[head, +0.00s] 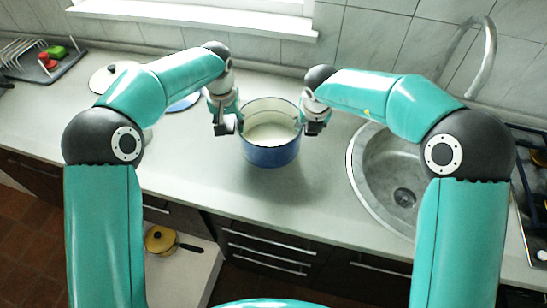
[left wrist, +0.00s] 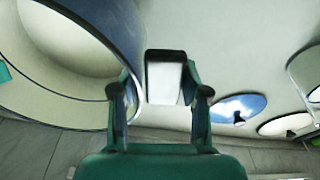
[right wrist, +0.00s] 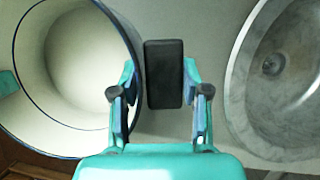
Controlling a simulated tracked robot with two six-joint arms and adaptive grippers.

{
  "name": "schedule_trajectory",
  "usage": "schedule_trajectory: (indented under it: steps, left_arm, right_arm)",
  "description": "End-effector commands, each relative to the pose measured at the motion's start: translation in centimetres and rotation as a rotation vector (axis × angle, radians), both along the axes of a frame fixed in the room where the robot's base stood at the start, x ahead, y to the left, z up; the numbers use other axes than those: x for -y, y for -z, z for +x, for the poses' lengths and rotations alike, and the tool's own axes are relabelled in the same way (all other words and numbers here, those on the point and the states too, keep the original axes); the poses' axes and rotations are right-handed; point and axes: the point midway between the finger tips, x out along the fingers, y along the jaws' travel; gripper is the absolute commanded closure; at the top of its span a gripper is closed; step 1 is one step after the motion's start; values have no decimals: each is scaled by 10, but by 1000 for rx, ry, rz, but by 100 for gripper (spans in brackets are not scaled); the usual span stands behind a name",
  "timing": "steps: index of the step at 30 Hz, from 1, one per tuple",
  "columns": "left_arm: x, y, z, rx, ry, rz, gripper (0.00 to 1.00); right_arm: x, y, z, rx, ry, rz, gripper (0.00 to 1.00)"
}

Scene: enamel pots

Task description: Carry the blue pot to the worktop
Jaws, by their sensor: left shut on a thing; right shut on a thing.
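The blue pot (head: 271,153) has a white inside and is upright at the middle of the worktop (head: 310,195). I cannot tell whether its base touches the surface. My left gripper (head: 226,126) is at the pot's left side and my right gripper (head: 313,128) at its right side. Both are shut on the pot, one on each side. The pot's white inside fills the left of the left wrist view (left wrist: 65,50) and of the right wrist view (right wrist: 85,65). The gripped parts are mostly hidden in the head view.
A round steel sink (head: 385,185) is close to the right, with a tall tap (head: 487,60). A hob (head: 530,165) is at the far right. A white lid (head: 112,75) and a blue-rimmed lid (head: 187,102) lie left. A yellow pan (head: 160,240) stands lower, below the worktop's front edge.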

Motion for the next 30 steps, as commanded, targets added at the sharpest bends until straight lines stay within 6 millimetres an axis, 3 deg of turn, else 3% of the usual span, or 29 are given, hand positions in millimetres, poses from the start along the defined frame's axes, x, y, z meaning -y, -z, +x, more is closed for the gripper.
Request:
schedule_trajectory:
  steps: [11,30]
  left_arm:
    - [1,5,-1,-2,5,0,100]
    - [2,41,-1,-2,6,0,100]
  right_arm:
    - [-3,2,2,8,-4,4,100]
    - [-3,38,1,8,-3,4,100]
